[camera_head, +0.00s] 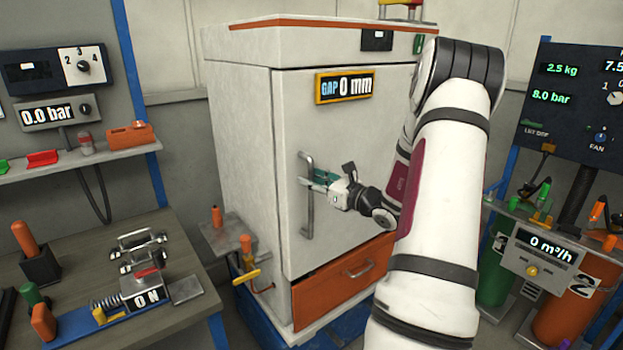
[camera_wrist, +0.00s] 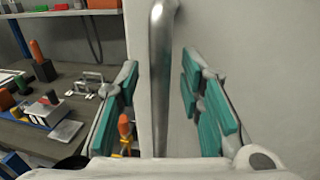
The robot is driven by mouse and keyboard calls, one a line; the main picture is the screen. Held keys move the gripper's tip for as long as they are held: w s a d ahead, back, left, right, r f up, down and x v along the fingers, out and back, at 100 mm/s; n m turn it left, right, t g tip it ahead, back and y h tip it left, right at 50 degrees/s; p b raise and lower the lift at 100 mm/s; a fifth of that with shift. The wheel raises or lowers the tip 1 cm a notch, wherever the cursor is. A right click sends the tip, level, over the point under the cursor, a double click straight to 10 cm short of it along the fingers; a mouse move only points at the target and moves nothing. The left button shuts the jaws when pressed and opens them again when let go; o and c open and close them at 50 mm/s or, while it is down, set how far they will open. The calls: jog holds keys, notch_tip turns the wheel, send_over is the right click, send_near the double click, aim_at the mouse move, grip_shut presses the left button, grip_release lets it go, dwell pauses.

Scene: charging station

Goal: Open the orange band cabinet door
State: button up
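The white cabinet has an orange band (camera_head: 284,22) along its top edge. Its door (camera_head: 350,135) looks shut, and a display (camera_head: 344,86) on it reads "GAP 0 mm". A vertical metal bar handle (camera_head: 307,215) is on the door's left side. My gripper (camera_head: 318,181) is at the handle's middle height. In the wrist view the handle (camera_wrist: 160,70) stands upright between my two teal finger pads (camera_wrist: 160,110), with clear space on both sides. My gripper is open and does not appear to touch the handle.
An orange drawer (camera_head: 340,278) with its own handle sits below the door. A workbench (camera_head: 185,250) with clamps and tools stands at left, under a shelf (camera_head: 130,150). Gas cylinders (camera_head: 575,300) and a dark panel (camera_head: 570,120) are at right.

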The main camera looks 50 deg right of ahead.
jog(key=shift+w, duration=0.35)
jog(key=shift+c, duration=0.6)
